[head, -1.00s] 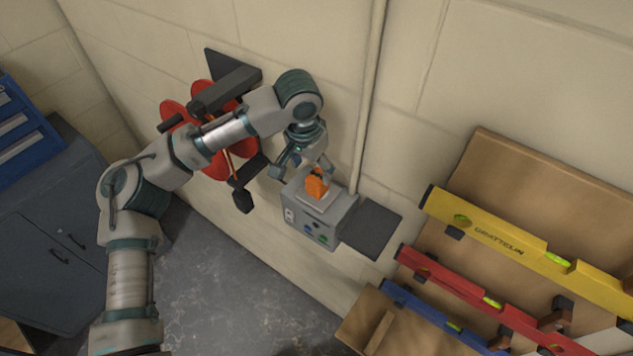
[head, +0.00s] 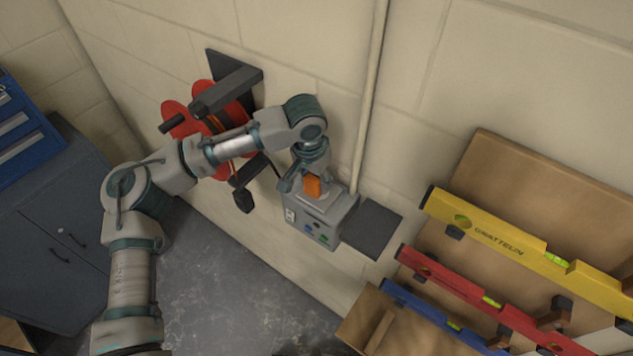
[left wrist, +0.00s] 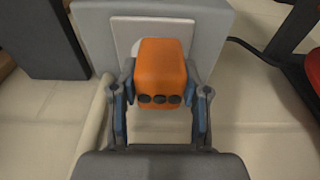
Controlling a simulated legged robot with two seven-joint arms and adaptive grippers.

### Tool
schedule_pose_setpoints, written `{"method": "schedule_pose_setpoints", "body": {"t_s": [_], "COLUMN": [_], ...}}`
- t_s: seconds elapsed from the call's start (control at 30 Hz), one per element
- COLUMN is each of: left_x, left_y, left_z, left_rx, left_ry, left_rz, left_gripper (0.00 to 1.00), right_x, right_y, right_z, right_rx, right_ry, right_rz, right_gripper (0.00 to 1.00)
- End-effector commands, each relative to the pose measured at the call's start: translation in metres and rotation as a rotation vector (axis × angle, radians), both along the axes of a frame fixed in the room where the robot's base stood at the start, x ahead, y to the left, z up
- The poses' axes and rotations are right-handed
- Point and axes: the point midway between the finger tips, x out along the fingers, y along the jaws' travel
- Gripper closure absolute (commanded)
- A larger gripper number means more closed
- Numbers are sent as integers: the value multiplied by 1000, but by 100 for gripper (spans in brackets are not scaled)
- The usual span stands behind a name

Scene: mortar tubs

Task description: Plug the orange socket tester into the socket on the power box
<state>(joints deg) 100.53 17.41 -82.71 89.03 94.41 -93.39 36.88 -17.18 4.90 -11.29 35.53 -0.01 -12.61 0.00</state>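The orange socket tester (head: 312,187) is a small block held at the top face of the grey power box (head: 346,216), over its pale socket plate (head: 331,205). My left gripper (head: 313,181) is shut on the tester. In the left wrist view, the gripper's two fingers (left wrist: 160,85) lie along both sides of the tester (left wrist: 160,68), which has several dark dots on its near end. The plate (left wrist: 124,32) shows behind it, with a pale round part at the tester's upper left. The tester hides the socket holes, so I cannot tell whether it is plugged in. My right gripper is not in view.
A red cable reel (head: 178,118) hangs on a dark wall bracket (head: 226,91) left of the box. A dark plate (head: 373,229) sits right of the box. A pipe (head: 371,95) runs up the wall. Spirit levels (head: 500,240) hang on a wooden board at right.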

Motion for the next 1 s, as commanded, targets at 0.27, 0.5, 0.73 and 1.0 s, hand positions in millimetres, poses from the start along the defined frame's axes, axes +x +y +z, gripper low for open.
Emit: {"method": "schedule_pose_setpoints", "body": {"t_s": [0.27,0.5,0.73,1.0], "left_x": [0,0,-1,-62], "left_y": [-4,-3,0,23], "left_z": [0,9,37,39], "left_rx": [4,1,-2,2], "left_ry": [0,-1,-1,-2], "left_rz": [-1,-1,-1,-5], "left_gripper": [91,91,91,91], "right_x": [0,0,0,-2], "right_y": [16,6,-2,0], "right_z": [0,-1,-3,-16], "right_rx": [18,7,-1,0], "right_ry": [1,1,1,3], "right_rz": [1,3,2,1], "right_gripper": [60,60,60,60]}}
